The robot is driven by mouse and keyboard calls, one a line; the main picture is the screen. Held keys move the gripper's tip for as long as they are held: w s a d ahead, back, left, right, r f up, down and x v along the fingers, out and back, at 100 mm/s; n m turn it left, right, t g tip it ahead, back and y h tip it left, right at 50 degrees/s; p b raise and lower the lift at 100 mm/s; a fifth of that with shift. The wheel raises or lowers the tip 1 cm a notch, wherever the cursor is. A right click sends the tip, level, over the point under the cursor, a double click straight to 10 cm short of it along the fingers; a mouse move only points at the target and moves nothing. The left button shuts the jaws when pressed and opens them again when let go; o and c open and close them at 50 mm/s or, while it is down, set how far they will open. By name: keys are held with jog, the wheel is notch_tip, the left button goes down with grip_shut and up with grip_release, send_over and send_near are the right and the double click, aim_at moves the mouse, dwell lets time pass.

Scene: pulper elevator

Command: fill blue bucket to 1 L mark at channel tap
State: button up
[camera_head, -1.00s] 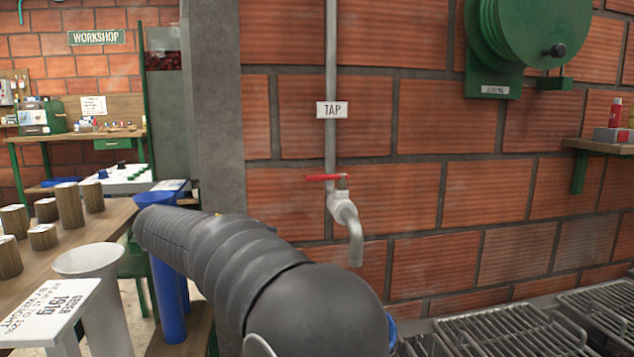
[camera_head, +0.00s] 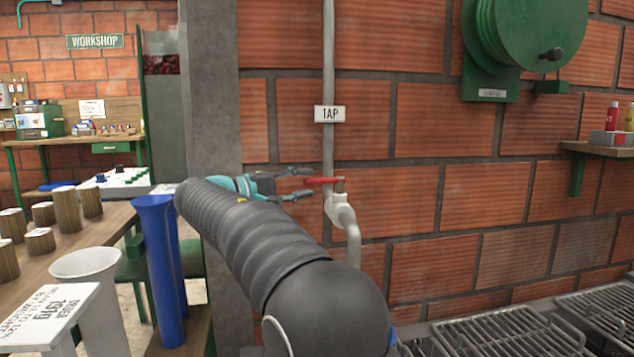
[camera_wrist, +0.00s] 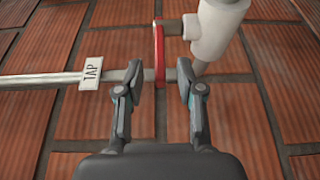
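The tap (camera_head: 340,207) is a pale spout on a vertical grey pipe against the brick wall, with a red lever handle (camera_head: 322,181) pointing left. A "TAP" label (camera_head: 330,114) is above it. My gripper (camera_head: 302,183) is at the left end of the lever, at about its height. In the wrist view my gripper (camera_wrist: 157,82) is open, and the red lever (camera_wrist: 159,55) shows ahead, its end between the fingertips. I cannot tell whether they touch it. No water shows at the spout. No blue bucket is clearly seen; a blue sliver (camera_head: 393,336) shows behind my arm.
Metal grates (camera_head: 505,332) lie at the lower right. A green hose reel (camera_head: 528,35) and a wall shelf (camera_head: 598,148) are on the right. A tall blue tube (camera_head: 160,270), a white funnel-shaped container (camera_head: 90,285) and a wooden table (camera_head: 110,222) are at left.

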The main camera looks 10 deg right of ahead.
aim_at(324, 181)
jog(key=shift+x, duration=2.1)
grip_shut()
